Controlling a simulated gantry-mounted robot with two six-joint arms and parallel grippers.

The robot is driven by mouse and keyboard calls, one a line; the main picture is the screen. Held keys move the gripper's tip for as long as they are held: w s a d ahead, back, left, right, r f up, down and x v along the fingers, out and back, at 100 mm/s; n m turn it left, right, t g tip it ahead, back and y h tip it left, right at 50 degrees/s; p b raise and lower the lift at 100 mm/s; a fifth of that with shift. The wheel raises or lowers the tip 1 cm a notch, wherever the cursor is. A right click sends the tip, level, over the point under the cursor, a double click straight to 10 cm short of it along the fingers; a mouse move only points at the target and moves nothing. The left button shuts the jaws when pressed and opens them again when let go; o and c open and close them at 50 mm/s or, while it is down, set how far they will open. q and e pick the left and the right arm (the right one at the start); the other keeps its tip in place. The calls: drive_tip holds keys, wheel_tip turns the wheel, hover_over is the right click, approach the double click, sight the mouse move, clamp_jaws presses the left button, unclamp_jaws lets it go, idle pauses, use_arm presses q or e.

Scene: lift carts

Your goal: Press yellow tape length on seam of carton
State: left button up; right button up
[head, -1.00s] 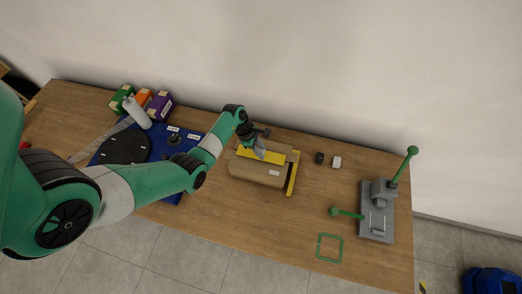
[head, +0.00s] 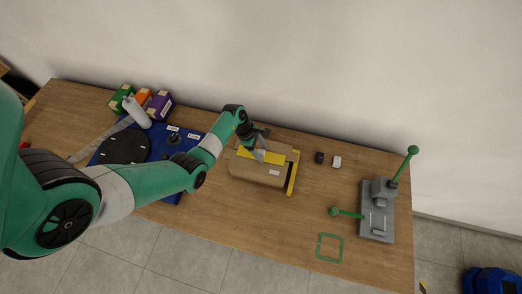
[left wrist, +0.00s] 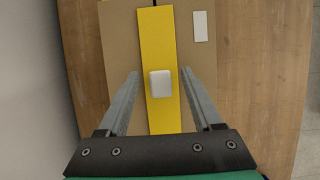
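The brown carton (head: 262,174) lies on the wooden table, with a white label on its top. A yellow tape length (head: 272,156) runs along the carton's top; in the left wrist view the tape (left wrist: 158,40) lies over the line of the seam, whose dark end shows past it. A small white block (left wrist: 160,84) sits on the tape. My left gripper (head: 261,154) is over the carton's top. In the left wrist view its fingers (left wrist: 160,74) are wide apart, either side of the tape and block, touching neither block side. Whether the fingertips touch the carton is unclear. My right gripper is out of view.
A yellow bar (head: 292,179) stands along the carton's right side. A dark block (head: 319,158) and a white block (head: 337,162) lie right of it. A grey lever press (head: 377,212) stands farther right. A green square outline (head: 330,248) marks clear table in front.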

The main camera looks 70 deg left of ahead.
use_arm(q)
drive_tip(key=p+v, duration=0.2)
drive_tip(key=v, duration=0.9)
drive_tip(key=shift+r+p, duration=0.3)
drive_tip(key=shift+p, duration=0.05)
